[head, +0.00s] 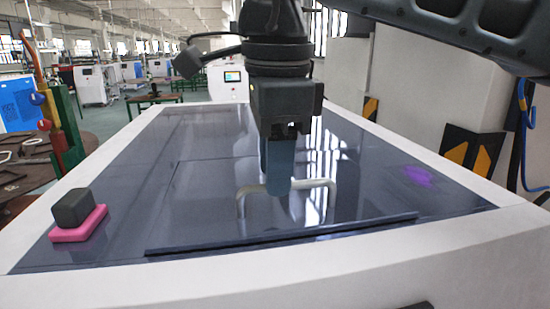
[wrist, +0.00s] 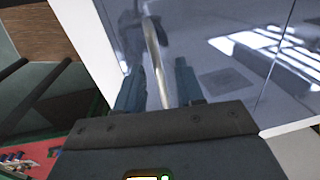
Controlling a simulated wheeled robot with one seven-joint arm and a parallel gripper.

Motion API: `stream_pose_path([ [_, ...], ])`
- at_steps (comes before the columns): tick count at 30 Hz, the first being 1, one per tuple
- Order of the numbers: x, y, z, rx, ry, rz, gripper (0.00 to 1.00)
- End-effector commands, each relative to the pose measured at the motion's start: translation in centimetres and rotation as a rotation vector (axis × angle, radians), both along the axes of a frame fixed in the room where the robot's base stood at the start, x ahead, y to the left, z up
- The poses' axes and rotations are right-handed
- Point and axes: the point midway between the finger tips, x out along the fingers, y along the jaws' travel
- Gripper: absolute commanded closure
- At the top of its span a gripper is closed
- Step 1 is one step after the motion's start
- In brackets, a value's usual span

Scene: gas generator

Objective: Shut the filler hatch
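The filler hatch (head: 200,205) is a dark glossy panel in the top of a white-framed cabinet. Its front edge shows as a thick dark strip, and I cannot tell how far it stands off the surface. A pale U-shaped handle (head: 322,183) rises from it. My gripper (head: 278,188) points down at the handle, its fingers overlapping the bar in the head view. In the wrist view the handle bar (wrist: 154,50) runs between the two blue-grey fingers of my gripper (wrist: 158,85), with gaps on both sides. The gripper is open around the bar.
A dark grey cube (head: 73,207) sits on a pink block (head: 78,225) at the cabinet's left corner. A purple glow (head: 417,175) shows at the right of the dark top. The white rim (head: 480,245) surrounds the top. A yellow-black striped wall (head: 480,160) stands at the right.

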Motion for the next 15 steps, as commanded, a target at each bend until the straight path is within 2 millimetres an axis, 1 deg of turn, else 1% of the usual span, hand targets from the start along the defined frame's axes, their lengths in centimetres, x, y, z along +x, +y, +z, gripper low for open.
stream_pose_path([
  [5, 0.00, 0.01, -0.01, 0.000, 0.000, 0.000, 0.62],
  [15, -0.01, 0.02, 0.02, 0.001, 0.000, 0.000, 0.94],
])
